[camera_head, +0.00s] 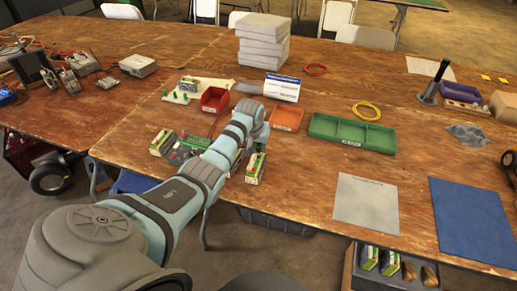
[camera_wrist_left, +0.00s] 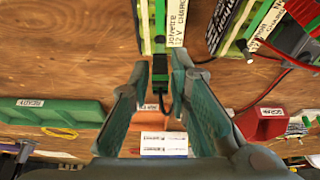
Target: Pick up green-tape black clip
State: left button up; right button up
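In the left wrist view, a small black clip (camera_wrist_left: 160,70) with a green strip (camera_wrist_left: 160,17) above it lies against a green-and-cream labelled block. My left gripper (camera_wrist_left: 161,68) is open, its fingertips on either side of the clip with a narrow gap visible at each side. I cannot tell whether they touch it. In the head view my left gripper (camera_head: 256,140) is partly hidden by its arm, beside the green-and-cream block (camera_head: 255,169) on the table. My right gripper is not in view.
A similar block (camera_head: 162,142) and a grey device (camera_head: 190,148) are to the left. A red bin (camera_head: 214,100), orange bin (camera_head: 287,118) and green tray (camera_head: 352,133) stand behind. A dark cable (camera_wrist_left: 185,107) runs near the fingers. Bare wood lies right of the block.

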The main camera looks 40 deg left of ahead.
pick_arm(q)
grip_shut()
jog(key=shift+r, duration=0.1)
jog(key=shift+r, duration=0.35)
notch_tip(320, 180, up, 19)
jog(key=p, duration=0.3)
jog(key=shift+r, duration=0.1)
